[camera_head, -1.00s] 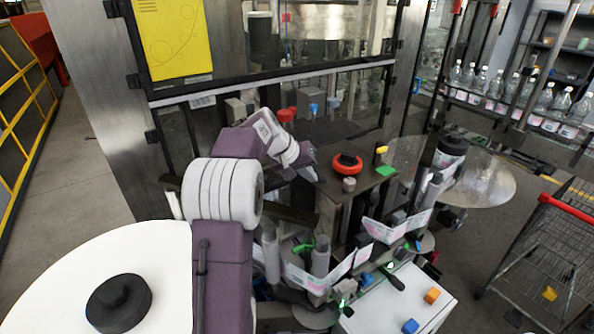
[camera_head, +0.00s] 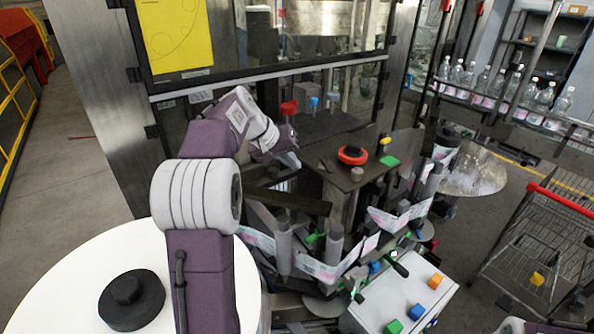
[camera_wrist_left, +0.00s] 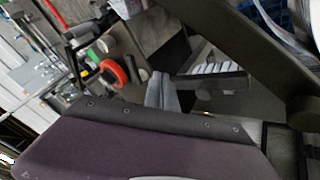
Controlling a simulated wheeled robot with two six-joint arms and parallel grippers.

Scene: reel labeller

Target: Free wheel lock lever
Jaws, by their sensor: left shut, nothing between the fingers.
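A red-orange ring-shaped wheel (camera_head: 352,156) lies on the brown top plate of the machine; it also shows in the wrist view (camera_wrist_left: 113,73). Small dark levers with green parts sit lower on the machine, one (camera_head: 314,237) left of centre and one (camera_head: 398,269) at the right. I cannot tell which part is the wheel lock lever. My left gripper (camera_head: 291,147) is up and left of the red wheel, apart from it. In the wrist view its fingers (camera_wrist_left: 162,92) are together and empty. My right gripper is not in view.
A long dark bar (camera_head: 290,200) crosses below my left wrist. The glazed machine cabinet (camera_head: 145,110) stands close behind. A white tray (camera_head: 405,300) with coloured blocks is front right, a wire cart (camera_head: 540,240) beyond.

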